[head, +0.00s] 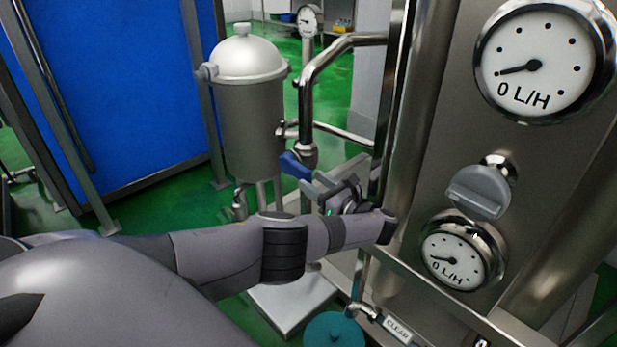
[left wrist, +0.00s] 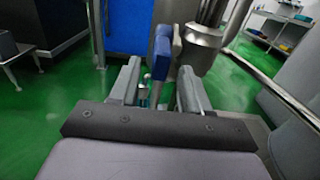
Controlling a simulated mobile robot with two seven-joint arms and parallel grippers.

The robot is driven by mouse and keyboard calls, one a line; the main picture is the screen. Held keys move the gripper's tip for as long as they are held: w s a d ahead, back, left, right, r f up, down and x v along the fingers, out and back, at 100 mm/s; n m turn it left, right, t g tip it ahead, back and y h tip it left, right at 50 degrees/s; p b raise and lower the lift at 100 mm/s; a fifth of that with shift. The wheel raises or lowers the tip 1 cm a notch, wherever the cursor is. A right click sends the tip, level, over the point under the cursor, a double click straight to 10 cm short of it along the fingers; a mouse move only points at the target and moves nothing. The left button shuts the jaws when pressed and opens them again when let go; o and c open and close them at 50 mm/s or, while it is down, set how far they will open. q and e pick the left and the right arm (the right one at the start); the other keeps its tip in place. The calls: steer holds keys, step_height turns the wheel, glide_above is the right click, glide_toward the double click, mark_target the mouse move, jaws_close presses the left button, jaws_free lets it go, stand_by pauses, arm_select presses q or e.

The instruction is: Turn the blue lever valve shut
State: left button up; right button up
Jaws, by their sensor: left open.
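The blue lever (head: 294,165) of the valve sits on the steel pipework below the bent pipe, beside the steel tank. In the left wrist view the blue lever (left wrist: 161,58) stands upright just beyond and between the two fingers. A tan-grey piece shows right beside it. My left gripper (head: 328,188) is open at the end of my left arm, close to the lever in the head view. In the left wrist view my left gripper (left wrist: 158,88) has its fingers apart, with the lever's lower part in the gap. I cannot tell whether they touch. My right gripper is not in view.
A steel tank (head: 250,110) stands behind the valve. The steel panel on the right carries an upper gauge (head: 532,65), a grey handle (head: 480,190) and a lower gauge (head: 455,255). A bent pipe (head: 325,65) rises near the lever. A blue panel (head: 130,90) stands left.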

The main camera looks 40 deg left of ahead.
arm_select(q)
steer(key=d, duration=0.4)
steer(key=shift+s, duration=0.3)
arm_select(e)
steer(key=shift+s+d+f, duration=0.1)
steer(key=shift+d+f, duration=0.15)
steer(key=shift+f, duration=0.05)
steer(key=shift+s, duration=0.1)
